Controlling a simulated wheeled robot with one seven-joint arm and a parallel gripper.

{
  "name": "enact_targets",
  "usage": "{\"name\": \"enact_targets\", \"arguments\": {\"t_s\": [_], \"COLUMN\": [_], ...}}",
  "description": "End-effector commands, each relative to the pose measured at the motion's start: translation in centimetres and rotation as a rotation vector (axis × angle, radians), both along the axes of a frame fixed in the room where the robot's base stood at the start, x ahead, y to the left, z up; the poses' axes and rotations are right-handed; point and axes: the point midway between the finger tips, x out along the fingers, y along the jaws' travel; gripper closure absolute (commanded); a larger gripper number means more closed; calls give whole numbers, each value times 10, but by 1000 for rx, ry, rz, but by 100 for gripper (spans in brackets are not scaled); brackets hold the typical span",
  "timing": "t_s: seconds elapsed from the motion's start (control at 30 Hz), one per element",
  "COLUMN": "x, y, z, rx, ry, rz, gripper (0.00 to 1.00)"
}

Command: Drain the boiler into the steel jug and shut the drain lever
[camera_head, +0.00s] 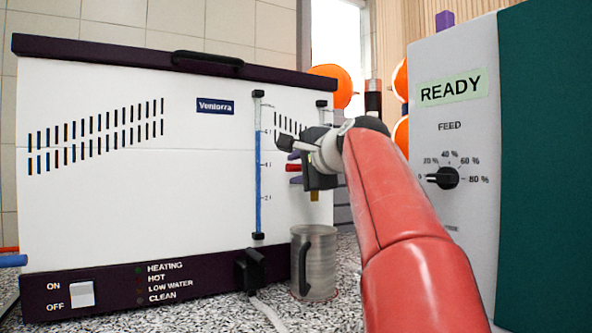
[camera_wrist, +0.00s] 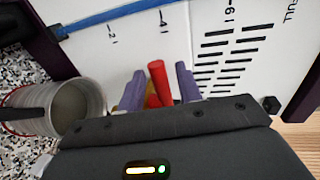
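The boiler (camera_head: 150,200) is a white box with a dark lid, and a sight tube (camera_head: 258,170) with blue in it on its front. The red drain lever (camera_head: 292,168) sticks out between the two purple fingers of my gripper (camera_head: 294,168). The wrist view also shows the red lever (camera_wrist: 160,82) between the spread fingers of my gripper (camera_wrist: 158,88); I cannot tell if either finger touches it. A small brass-coloured piece (camera_head: 315,196) shows below my gripper. The steel jug (camera_head: 318,262) stands upright below it, handle to the left. The jug's grey inside shows in the wrist view (camera_wrist: 70,105); its fill is unclear.
A grey and green machine (camera_head: 455,220) with a READY label and a feed dial stands close on the right. A black plug-like block (camera_head: 250,270) with a pale cable sits left of the jug. Orange round things (camera_head: 340,85) are behind. The speckled counter is partly clear in front.

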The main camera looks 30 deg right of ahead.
Motion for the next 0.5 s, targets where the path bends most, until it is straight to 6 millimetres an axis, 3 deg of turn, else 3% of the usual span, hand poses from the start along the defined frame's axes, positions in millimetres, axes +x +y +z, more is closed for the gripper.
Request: {"name": "enact_targets", "arguments": {"t_s": [0.3, 0.5], "x": [-52, -68], "y": [-1, -1], "z": [9, 13], "rx": [-1, 1], "ry": [0, 0], "rz": [-2, 0], "gripper": [65, 65]}}
